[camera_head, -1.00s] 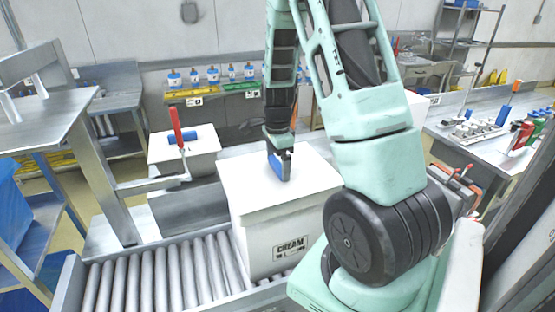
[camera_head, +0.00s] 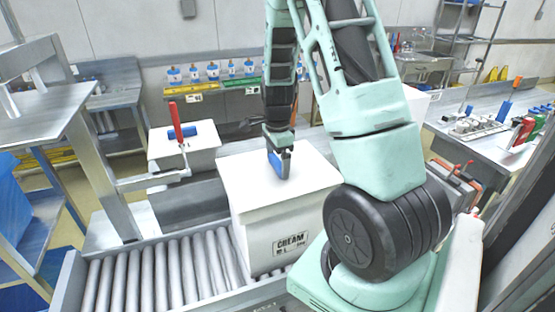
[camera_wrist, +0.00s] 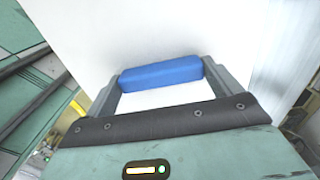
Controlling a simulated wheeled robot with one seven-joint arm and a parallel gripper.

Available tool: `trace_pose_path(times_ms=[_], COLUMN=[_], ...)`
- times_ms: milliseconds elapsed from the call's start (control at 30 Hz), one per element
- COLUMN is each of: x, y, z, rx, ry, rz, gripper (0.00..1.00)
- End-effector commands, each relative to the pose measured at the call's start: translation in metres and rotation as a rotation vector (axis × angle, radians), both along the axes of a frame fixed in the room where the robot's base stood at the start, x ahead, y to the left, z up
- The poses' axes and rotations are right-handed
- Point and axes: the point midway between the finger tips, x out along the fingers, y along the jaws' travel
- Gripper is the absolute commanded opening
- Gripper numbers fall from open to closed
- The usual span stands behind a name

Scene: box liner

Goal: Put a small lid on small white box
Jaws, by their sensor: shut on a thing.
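The white box (camera_head: 262,245) with a CREAM label stands on the roller conveyor. A flat white lid (camera_head: 240,184) covers its top; I cannot tell whether it is fully seated. My gripper (camera_head: 279,165) points down at the middle of the lid and is shut on its blue handle (camera_head: 274,160). In the wrist view, the blue handle (camera_wrist: 160,73) lies between the two grey fingers, with the white lid surface (camera_wrist: 200,30) around it. The lid's far underside is hidden.
A second white box (camera_head: 165,150) with a blue handle (camera_head: 180,133) stands behind left, beside a red-handled clamp (camera_head: 175,122). Conveyor rollers (camera_head: 140,280) are clear to the left. A metal bench (camera_head: 50,110) stands left and a tool-covered worktop (camera_head: 490,140) right.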

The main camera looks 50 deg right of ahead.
Motion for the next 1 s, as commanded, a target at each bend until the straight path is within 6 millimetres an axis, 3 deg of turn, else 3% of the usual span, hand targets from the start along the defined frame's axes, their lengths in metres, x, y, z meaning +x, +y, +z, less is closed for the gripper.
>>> trace_pose_path(times_ms=[867, 900, 933, 1000], x=[0.0002, 0.0002, 0.0002, 0.0001], y=[0.0003, 0.0003, 0.0003, 0.0003], z=[-0.0001, -0.0001, -0.0001, -0.0001], rx=[0.000, 0.000, 0.000, 0.000], ry=[0.000, 0.000, 0.000, 0.000], rz=[-0.001, -0.001, -0.001, -0.001], gripper=[0.64, 0.93, 1.00, 1.00])
